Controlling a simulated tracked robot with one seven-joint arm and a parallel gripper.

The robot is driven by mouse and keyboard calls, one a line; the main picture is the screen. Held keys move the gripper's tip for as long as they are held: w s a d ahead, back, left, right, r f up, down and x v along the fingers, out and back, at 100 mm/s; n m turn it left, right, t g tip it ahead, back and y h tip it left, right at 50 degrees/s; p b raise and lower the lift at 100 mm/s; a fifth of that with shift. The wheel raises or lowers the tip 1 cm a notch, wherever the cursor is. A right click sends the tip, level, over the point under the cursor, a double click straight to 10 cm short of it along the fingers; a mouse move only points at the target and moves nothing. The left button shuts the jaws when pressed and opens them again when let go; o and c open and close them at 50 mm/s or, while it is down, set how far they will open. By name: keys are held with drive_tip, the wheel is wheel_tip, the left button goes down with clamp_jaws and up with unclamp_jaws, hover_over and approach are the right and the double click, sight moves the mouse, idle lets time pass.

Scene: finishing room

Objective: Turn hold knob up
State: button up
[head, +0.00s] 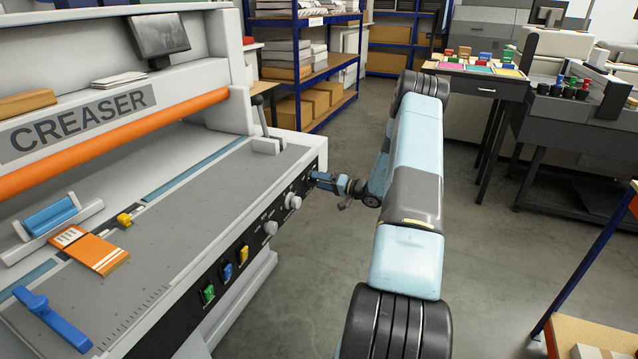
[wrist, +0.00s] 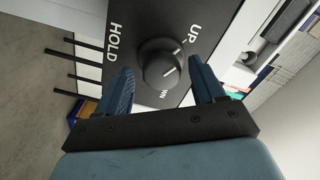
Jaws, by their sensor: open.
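The hold knob (wrist: 160,60) is a round dark knob on a black panel in the wrist view, beside the lettering HOLD. UP is printed at its upper right, and the letters WN show below it, the rest hidden. A white mark is on the lower right of the knob's face, not lined up with the tick by UP. My gripper (wrist: 161,66) is open, one blue finger on each side of the knob; contact cannot be told. In the head view my gripper (head: 314,178) is at the far end of the creaser's front panel, where it hides the knob.
The creaser (head: 210,185) fills the left, with two pale knobs (head: 292,201) and coloured switches (head: 227,271) nearer along its panel. A lever (head: 262,118) rises from its bed corner. Blue shelving (head: 320,75) stands behind.

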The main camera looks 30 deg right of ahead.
drive_tip(key=v, duration=1.3)
drive_tip(key=shift+s, duration=0.1)
drive_tip(key=s+a+r+n+g+h, duration=0.15)
drive_tip(key=s+a+r+g, duration=0.35)
drive_tip(key=a+r, duration=0.7)
drive_tip(key=s+a+r+n+g, duration=0.3)
drive_tip(key=a+r+g, duration=0.4)
drive_tip(key=a+r, duration=0.5)
drive_tip(key=s+a+r+t+h, duration=0.1)
drive_tip(key=s+a+r+h, duration=0.2)
drive_tip(key=s, duration=0.5)
drive_tip(key=s+a+r+t+h, duration=0.1)
drive_tip(key=s+a+r+h, duration=0.2)
drive_tip(key=s, duration=0.6)
drive_tip(key=s+a+r+t+h, duration=0.1)
drive_tip(key=s+a+r+h, duration=0.2)
drive_tip(key=s+r, duration=0.4)
drive_tip(key=shift+s+a, duration=0.35)
drive_tip(key=shift+s, duration=0.8)
